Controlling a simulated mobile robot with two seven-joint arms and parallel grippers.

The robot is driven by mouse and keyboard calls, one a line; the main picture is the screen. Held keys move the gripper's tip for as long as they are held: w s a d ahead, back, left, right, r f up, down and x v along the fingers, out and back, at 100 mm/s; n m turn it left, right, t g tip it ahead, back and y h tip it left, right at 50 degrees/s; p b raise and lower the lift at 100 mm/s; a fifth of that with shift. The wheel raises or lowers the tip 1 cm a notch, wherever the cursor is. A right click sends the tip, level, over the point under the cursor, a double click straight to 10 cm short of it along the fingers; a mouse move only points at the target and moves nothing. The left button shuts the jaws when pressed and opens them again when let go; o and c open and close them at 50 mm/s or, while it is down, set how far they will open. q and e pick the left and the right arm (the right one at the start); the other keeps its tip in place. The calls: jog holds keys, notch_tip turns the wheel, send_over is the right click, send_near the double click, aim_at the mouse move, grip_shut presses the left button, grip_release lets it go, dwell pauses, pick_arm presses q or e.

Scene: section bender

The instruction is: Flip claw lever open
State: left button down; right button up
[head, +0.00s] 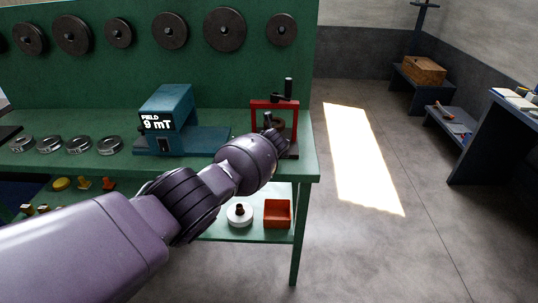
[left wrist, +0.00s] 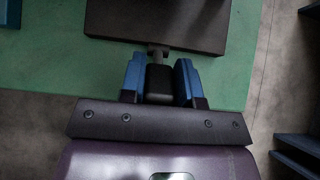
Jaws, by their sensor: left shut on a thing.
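A red-framed device (head: 274,104) with a black upright handle (head: 288,88) stands at the right end of the green bench, on a dark base. My left arm reaches to it, and its wrist hides much of the device's lower front. In the left wrist view my left gripper (left wrist: 160,84) has its two blue fingers shut on a black lever knob (left wrist: 159,80). A short grey stem joins the knob to a dark block (left wrist: 160,22) above it in the picture. In the head view the left gripper (head: 272,130) is mostly hidden behind the wrist. My right gripper is not in view.
A teal field meter (head: 168,118) reading 9 mT stands left of the device. Several metal rings (head: 78,145) lie further left on the green bench (head: 225,118). A red bin (head: 278,213) sits on the lower shelf. The floor right of the bench is clear.

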pick_arm(q)
jog(key=shift+w+r+g, duration=0.1)
jog(key=shift+w+g, duration=0.2)
jog(key=shift+g, duration=0.5)
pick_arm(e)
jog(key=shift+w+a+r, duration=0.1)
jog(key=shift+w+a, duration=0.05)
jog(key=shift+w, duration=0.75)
